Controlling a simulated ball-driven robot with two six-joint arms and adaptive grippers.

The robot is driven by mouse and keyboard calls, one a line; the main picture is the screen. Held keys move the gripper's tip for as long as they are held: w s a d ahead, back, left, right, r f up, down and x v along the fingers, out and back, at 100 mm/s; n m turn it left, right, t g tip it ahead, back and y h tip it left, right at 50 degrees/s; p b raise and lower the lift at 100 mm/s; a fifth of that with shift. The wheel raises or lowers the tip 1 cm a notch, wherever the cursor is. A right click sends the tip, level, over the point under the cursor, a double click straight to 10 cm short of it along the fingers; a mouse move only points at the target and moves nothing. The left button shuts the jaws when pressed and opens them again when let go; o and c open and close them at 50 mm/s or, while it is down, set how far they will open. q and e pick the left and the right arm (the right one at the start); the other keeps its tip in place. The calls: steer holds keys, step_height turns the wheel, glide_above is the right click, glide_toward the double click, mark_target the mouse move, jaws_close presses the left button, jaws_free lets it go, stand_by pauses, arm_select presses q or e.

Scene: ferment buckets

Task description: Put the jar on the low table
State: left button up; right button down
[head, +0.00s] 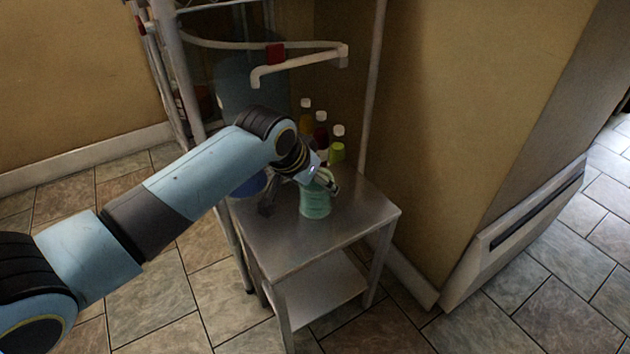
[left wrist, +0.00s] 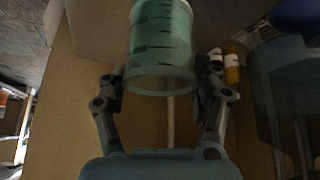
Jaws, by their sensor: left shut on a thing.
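The jar (head: 315,201) is pale green and stands upright at the metal low table (head: 285,243), its base at or just above the top; I cannot tell if it touches. My left gripper (head: 322,184) reaches in from the left and is shut on the jar near its upper part. In the left wrist view the green jar (left wrist: 160,45) sits between the two fingers of the left gripper (left wrist: 165,85), with dark marks on its side. My right gripper is not in view.
Several bottles with white caps (head: 321,132) stand at the table's back, by the wall. A white rail (head: 300,68) hangs above. A blue object (head: 250,184) is partly hidden behind my arm. The table's front and right top are clear, with a lower shelf (head: 318,288) beneath.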

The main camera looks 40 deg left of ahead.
arm_select(q)
steer(key=shift+f, duration=0.1)
steer(key=o, duration=1.2)
steer(key=shift+c, duration=0.2)
steer(key=o, duration=0.3)
steer(key=shift+o, duration=0.2)
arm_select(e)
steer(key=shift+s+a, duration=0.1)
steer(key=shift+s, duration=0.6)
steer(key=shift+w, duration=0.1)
arm_select(q)
steer(key=shift+s+r, duration=0.1)
steer(key=shift+r, duration=0.25)
steer(key=p+v, duration=0.4)
steer(key=v, duration=0.7)
steer(key=shift+s+r+p, duration=0.15)
steer(key=shift+r+p, duration=0.05)
steer(key=shift+p, duration=0.15)
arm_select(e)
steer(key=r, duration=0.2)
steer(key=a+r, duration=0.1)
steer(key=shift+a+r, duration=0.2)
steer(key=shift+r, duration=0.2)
